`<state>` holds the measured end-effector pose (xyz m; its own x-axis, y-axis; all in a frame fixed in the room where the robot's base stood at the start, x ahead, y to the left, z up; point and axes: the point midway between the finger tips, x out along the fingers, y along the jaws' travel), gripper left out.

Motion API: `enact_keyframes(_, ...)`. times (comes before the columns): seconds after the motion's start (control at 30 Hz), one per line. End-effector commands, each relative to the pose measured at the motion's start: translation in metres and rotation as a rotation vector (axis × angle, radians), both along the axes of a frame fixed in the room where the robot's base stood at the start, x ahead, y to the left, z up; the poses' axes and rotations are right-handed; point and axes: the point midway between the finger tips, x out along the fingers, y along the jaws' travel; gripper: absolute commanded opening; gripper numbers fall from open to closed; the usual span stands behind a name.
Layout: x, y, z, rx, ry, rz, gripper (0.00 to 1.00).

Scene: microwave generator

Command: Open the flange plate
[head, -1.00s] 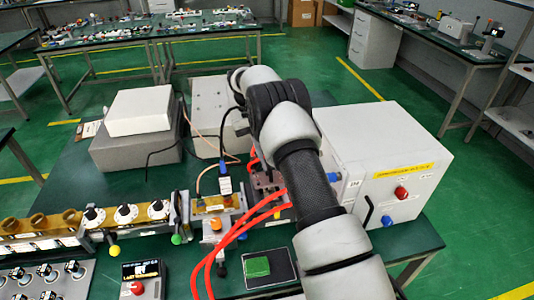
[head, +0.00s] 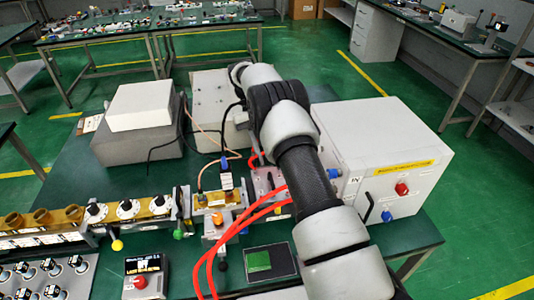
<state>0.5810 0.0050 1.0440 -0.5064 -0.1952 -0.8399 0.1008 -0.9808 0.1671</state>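The microwave bench line of gold and grey waveguide parts (head: 60,222) runs across the green table from the left to the middle. At its right end a grey metal block (head: 268,182) stands beside my arm, partly covered by it and by red tubes. I cannot tell for sure which part is the flange plate, or whether it is open. My arm comes up from the lower right and bends over this end of the line. My gripper does not show; my arm's links hide that area.
Red tubes (head: 238,226) loop in front of the block. A white box (head: 350,150) with a red knob stands right. Grey boxes (head: 140,125) stand behind. A green square (head: 258,261) lies on a dark pad in front, and a display box (head: 144,277) stands front left.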

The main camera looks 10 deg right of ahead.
Motion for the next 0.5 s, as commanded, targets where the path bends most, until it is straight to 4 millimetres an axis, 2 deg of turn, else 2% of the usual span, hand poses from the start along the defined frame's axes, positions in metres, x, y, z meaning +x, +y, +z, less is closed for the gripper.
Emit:
enact_keyframes(0.13, 0.0, 0.0, 0.004, 0.0, 0.0, 0.0, 0.28)
enact_keyframes(0.23, 0.0, 0.0, 0.014, 0.0, -0.002, 0.0, 0.28)
enact_keyframes(0.5, 0.001, 0.0, 0.067, 0.0, -0.003, 0.0, 0.28)
